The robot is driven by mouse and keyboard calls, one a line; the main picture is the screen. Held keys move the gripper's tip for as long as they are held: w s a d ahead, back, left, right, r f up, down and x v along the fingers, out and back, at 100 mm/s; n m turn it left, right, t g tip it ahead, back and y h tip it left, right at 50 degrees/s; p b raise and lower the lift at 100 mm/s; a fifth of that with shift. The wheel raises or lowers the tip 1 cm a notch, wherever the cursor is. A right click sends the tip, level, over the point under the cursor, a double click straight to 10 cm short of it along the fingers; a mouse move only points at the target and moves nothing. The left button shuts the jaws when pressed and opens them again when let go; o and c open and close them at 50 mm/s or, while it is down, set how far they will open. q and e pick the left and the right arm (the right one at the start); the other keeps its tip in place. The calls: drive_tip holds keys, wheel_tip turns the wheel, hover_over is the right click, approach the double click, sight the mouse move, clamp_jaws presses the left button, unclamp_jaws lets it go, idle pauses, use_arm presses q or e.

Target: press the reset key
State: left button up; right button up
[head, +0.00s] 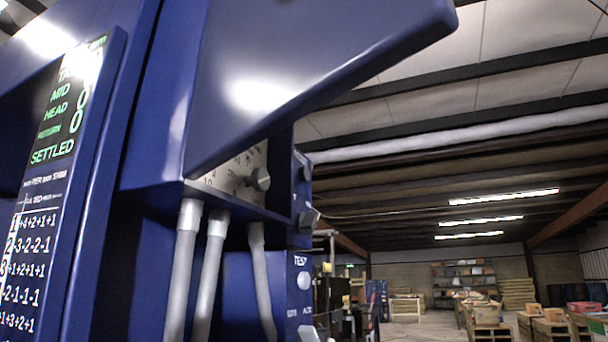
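A large blue detector housing (270,85) fills the left and centre of the head view, very close. I cannot make out any key labelled reset. A round pale button (304,281) sits under the word TEST on a lower blue box (240,285). A grey knob (260,179) stands out from a pale dial plate under the hood. A green-lit display (62,110) at the left shows MID, HEAD, RETURN and SETTLED. Neither of my grippers is in view.
Several grey cables (208,270) hang below the dial plate. A printed number table (30,270) is under the display. Another grey knob (309,219) sticks out at the housing's right edge. Beyond is a warehouse with crates (487,314) and shelves (463,280).

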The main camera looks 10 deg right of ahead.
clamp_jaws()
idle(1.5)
